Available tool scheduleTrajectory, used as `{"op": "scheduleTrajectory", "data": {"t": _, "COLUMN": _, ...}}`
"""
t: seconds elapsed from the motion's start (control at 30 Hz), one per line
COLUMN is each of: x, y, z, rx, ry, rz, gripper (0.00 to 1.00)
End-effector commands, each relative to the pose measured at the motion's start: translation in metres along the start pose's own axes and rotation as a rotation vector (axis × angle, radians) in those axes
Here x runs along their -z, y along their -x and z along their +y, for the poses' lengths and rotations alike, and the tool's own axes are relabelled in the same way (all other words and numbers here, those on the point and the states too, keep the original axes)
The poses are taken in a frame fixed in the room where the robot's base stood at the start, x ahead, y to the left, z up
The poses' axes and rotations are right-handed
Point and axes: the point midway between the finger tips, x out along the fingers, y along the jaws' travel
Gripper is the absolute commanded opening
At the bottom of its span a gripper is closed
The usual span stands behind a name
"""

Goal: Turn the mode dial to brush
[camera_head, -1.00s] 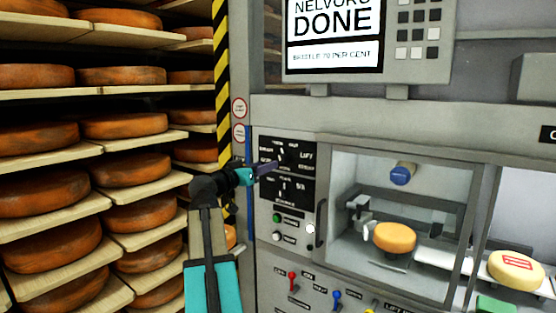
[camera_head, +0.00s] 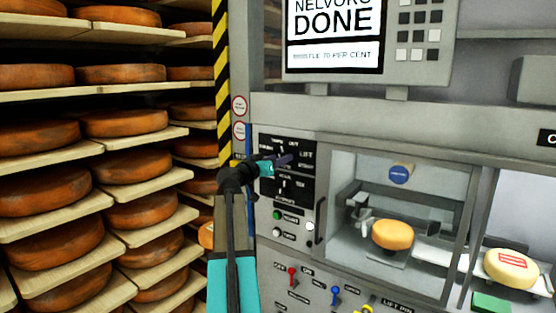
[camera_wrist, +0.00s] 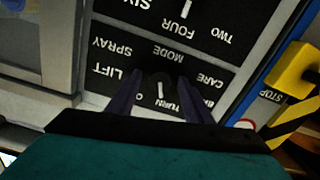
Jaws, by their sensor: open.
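The mode dial (camera_wrist: 160,88) is a dark round knob with a short white pointer mark, on a black label panel (camera_wrist: 110,58) that appears upside down in the wrist view. Labels around it read SPRAY, LIFT, CARE, TURN and one partly hidden starting with BR. The pointer lies near the TURN side; its exact setting is unclear. My gripper (camera_wrist: 160,84) is open, one dark finger on each side of the dial; contact cannot be told. In the head view, my gripper (camera_head: 287,160) is at the upper black panel (camera_head: 306,142) and hides the dial.
A second dial (camera_wrist: 185,9) marked TWO, FOUR, SIX sits close by on the lower panel. A yellow stop housing (camera_wrist: 292,75) is at right in the wrist view. Cheese shelves (camera_head: 105,145) stand left, a glazed chamber with a cheese wheel (camera_head: 392,234) right.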

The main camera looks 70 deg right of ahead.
Motion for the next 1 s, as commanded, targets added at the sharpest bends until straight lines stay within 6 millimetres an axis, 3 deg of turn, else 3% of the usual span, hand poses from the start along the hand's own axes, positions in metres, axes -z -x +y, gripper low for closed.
{"op": "scheduleTrajectory", "data": {"t": 0.1, "x": 0.0, "y": 0.0002, "z": 0.0, "rx": 0.0, "ry": 0.0, "rz": 0.0, "gripper": 0.45}}
{"op": "scheduleTrajectory", "data": {"t": 0.33, "x": 0.0001, "y": 0.0004, "z": -0.0001, "rx": 0.0, "ry": 0.0, "rz": 0.0, "gripper": 0.06}}
{"op": "scheduleTrajectory", "data": {"t": 0.73, "x": -0.0005, "y": 0.0006, "z": -0.0005, "rx": 0.0, "ry": 0.04, "rz": 0.0, "gripper": 0.06}}
{"op": "scheduleTrajectory", "data": {"t": 1.0, "x": -0.0011, "y": 0.0008, "z": -0.001, "rx": 0.001, "ry": 0.164, "rz": 0.001, "gripper": 0.06}}
